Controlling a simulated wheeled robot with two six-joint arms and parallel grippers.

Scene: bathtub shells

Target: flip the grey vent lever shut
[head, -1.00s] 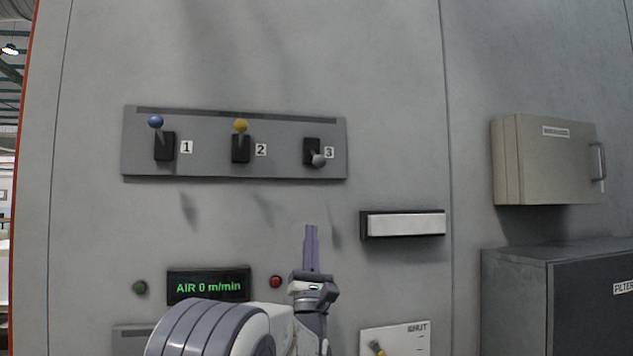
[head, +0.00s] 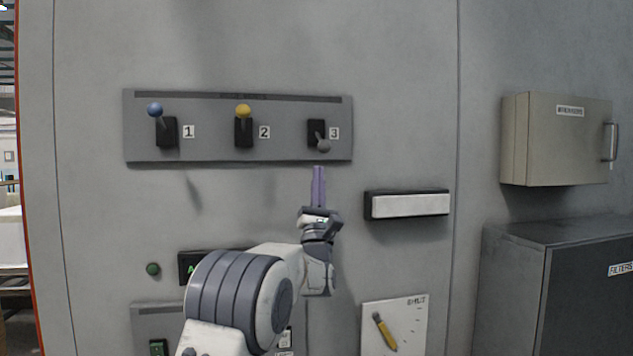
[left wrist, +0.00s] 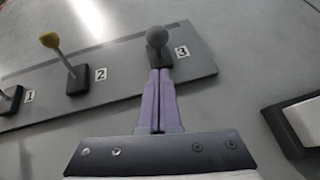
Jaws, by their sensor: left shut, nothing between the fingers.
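The grey vent lever (head: 323,144) is at position 3 on the wall panel (head: 285,146). Its knob points down in the head view, while the blue lever (head: 156,112) and the yellow lever (head: 243,112) have their knobs up. My left gripper (head: 319,168) is shut and empty, with its purple fingers pointing up just below the grey knob. In the left wrist view the grey knob (left wrist: 157,37) shows just beyond the shut fingertips (left wrist: 160,72). I cannot tell whether they touch. My right gripper is not in view.
A white-fronted bar (head: 410,205) sticks out right of my left gripper. Below it is a plate with a yellow pointer (head: 384,331). My left arm partly covers the air display (head: 187,268). A beige box (head: 556,140) and a dark filter cabinet (head: 590,300) stand at right.

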